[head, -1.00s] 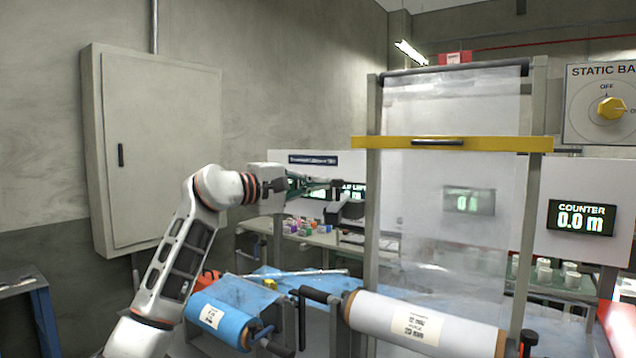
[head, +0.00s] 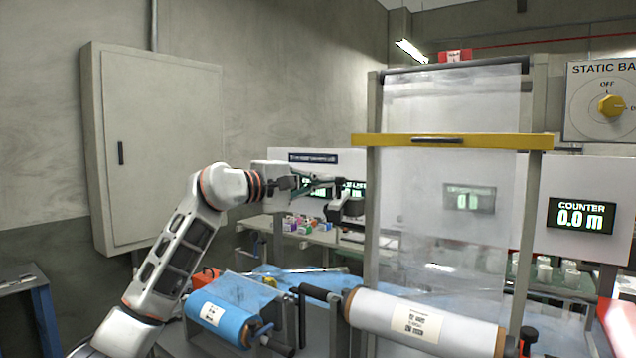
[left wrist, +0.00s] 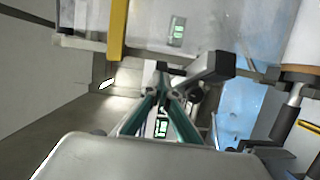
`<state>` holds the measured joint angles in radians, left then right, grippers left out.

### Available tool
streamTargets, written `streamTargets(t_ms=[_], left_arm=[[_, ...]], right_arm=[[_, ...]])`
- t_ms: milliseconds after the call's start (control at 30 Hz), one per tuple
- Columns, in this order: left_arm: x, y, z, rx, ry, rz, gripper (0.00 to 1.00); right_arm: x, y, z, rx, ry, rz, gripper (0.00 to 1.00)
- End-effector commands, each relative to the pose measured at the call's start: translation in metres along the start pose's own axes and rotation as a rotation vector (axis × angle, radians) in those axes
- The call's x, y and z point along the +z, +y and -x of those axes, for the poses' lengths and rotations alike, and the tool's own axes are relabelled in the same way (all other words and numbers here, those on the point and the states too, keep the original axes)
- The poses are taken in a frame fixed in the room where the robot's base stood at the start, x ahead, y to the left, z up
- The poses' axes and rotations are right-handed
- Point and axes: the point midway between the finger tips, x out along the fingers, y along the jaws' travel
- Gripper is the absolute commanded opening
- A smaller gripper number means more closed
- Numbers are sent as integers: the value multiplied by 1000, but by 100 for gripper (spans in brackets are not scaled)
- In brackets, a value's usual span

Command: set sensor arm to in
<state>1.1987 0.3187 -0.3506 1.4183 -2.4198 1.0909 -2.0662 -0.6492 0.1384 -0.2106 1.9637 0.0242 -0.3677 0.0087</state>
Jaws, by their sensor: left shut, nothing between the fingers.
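My left gripper (head: 338,184) reaches in from the left, shut and empty, beside the left post of the film frame. A grey bar with a dark square end (head: 350,208), which looks like the sensor arm, sits just below and right of the fingertips. In the left wrist view, the same bar (left wrist: 207,70) lies right beside the closed fingertips (left wrist: 163,72). I cannot tell whether they touch. No label marks it as in or out. My right gripper is not in view.
The film frame has a yellow crossbar (head: 455,141) and hanging clear film. A white roll (head: 425,322) and a blue roll (head: 222,313) lie below. A counter display (head: 580,216) reads 0.0 m. A grey cabinet (head: 155,150) stands at left.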

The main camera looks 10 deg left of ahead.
Motion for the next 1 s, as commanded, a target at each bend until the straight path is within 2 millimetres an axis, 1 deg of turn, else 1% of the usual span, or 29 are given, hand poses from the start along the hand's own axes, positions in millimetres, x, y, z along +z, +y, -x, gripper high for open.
streamTargets(t_ms=[267,467,700,1000], left_arm=[[10,1,-4,-1,0,-4,0],[25,2,-13,0,0,-6,0],[48,2,-35,0,-1,-3,0],[68,4,-66,0,-1,-2,0]], right_arm=[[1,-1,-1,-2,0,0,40],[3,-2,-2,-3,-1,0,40],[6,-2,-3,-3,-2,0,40],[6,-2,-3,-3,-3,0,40]])
